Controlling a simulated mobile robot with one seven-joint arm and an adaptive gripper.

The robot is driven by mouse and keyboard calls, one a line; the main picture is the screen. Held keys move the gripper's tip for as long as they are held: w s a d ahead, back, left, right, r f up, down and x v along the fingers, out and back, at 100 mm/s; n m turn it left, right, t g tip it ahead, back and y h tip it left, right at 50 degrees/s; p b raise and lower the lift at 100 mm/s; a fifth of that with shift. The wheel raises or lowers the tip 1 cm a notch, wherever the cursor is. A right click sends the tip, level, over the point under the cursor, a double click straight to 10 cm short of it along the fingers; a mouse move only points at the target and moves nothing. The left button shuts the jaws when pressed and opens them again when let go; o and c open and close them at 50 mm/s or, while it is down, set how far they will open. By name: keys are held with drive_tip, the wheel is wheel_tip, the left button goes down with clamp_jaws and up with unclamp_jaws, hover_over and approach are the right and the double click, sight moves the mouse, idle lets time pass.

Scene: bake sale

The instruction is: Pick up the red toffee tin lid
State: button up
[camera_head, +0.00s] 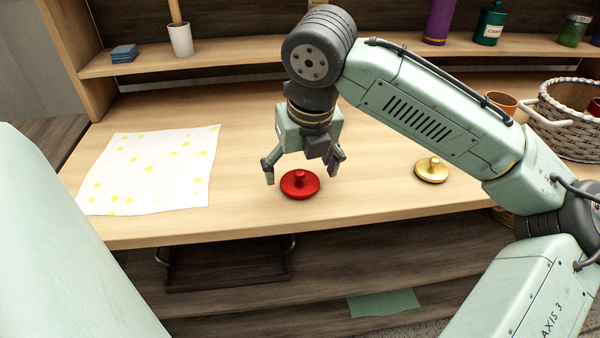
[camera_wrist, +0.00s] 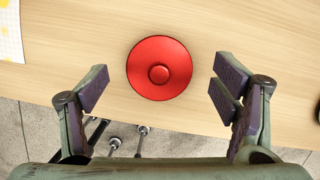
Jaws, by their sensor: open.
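The red toffee tin lid (camera_head: 299,186) is a round red disc with a knob on top. It lies flat on the wooden counter near its front edge. It also shows in the wrist view (camera_wrist: 160,68), above centre, with its knob facing the camera. My gripper (camera_head: 304,176) is open and points down, above the lid. In the wrist view, my gripper's fingers (camera_wrist: 158,90) stand apart on the left and right of the lid. Nothing is held between them, and I see no contact with the lid.
A yellow knobbed lid (camera_head: 431,170) lies to the right on the counter. A white cloth with yellow dots (camera_head: 150,170) lies to the left. A wicker basket (camera_head: 570,135) and an orange pot (camera_head: 502,104) stand at the right. Bare counter surrounds the red lid.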

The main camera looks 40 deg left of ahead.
drive_tip(key=shift+a+f, duration=0.15)
drive_tip(key=shift+f, duration=0.55)
drive_tip(key=shift+c, duration=0.3)
drive_tip(key=c, duration=0.9)
drive_tip(key=shift+r, duration=0.1)
